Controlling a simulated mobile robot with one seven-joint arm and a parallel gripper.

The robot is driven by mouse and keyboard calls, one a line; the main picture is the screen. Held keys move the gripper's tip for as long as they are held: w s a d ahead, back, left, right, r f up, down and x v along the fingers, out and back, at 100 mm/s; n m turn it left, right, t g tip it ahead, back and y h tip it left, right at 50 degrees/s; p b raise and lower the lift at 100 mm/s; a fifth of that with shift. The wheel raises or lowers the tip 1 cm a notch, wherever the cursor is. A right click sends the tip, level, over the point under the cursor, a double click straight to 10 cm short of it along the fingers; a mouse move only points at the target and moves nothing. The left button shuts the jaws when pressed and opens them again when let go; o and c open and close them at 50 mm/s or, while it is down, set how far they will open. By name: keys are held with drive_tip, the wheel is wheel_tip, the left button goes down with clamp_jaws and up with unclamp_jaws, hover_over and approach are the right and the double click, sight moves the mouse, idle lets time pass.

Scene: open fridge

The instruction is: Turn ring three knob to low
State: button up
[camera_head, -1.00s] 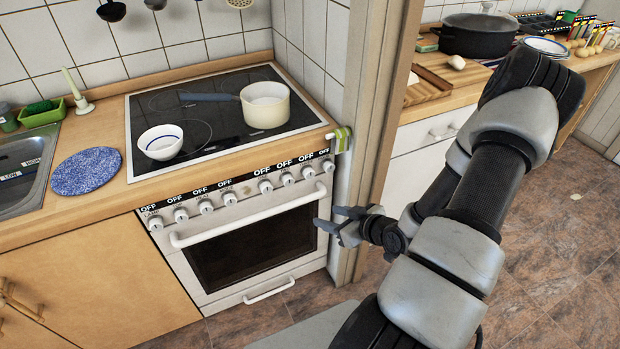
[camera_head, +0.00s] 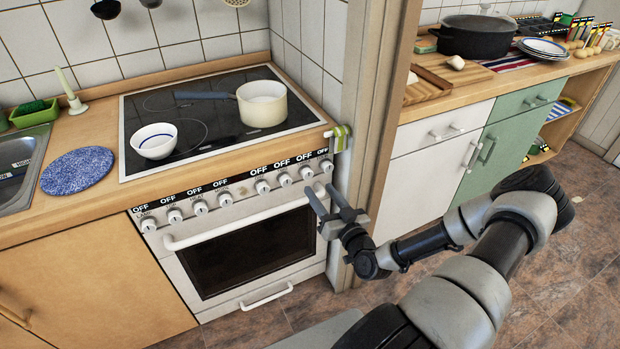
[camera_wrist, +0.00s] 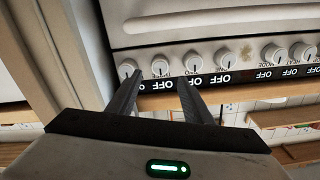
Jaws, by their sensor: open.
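The stove's front panel carries a row of white knobs, each under an "OFF" label. The finer labels are too small to read, so I cannot tell which is ring three. My gripper (camera_head: 317,188) is open and empty in front of the panel's right end. In the wrist view, which shows the panel upside down, the open fingers (camera_wrist: 160,77) point at the panel. The second knob from the panel's right end (camera_head: 306,172) appears between the fingertips there (camera_wrist: 159,66). The rightmost knob (camera_head: 327,166) is beside one finger. I cannot tell whether anything touches.
The oven handle (camera_head: 240,226) runs below the knobs. A cream pot (camera_head: 263,108) and a white bowl (camera_head: 154,143) stand on the black cooktop (camera_head: 205,112). A wooden post (camera_head: 372,110) stands close right of the stove. A green-and-white object (camera_head: 342,134) hangs at the counter's corner.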

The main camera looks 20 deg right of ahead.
sight(309, 176)
drive_tip(key=w, duration=0.7)
drive_tip(key=shift+w+a, duration=0.15)
drive_tip(key=shift+w, duration=0.2)
drive_tip(key=c, duration=1.1)
drive_tip(key=shift+o, duration=0.2)
drive_tip(key=shift+f+m+b, duration=0.1)
drive_tip(key=shift+m+b, duration=0.2)
drive_tip(key=shift+b, duration=0.2)
drive_tip(key=m+b, duration=0.2)
drive_tip(key=m, duration=0.1)
drive_tip(key=shift+m, duration=0.4)
drive_tip(key=m+b, duration=0.2)
drive_tip(key=m, duration=0.3)
drive_tip(key=shift+b, duration=0.3)
drive_tip(key=shift+m, duration=0.3)
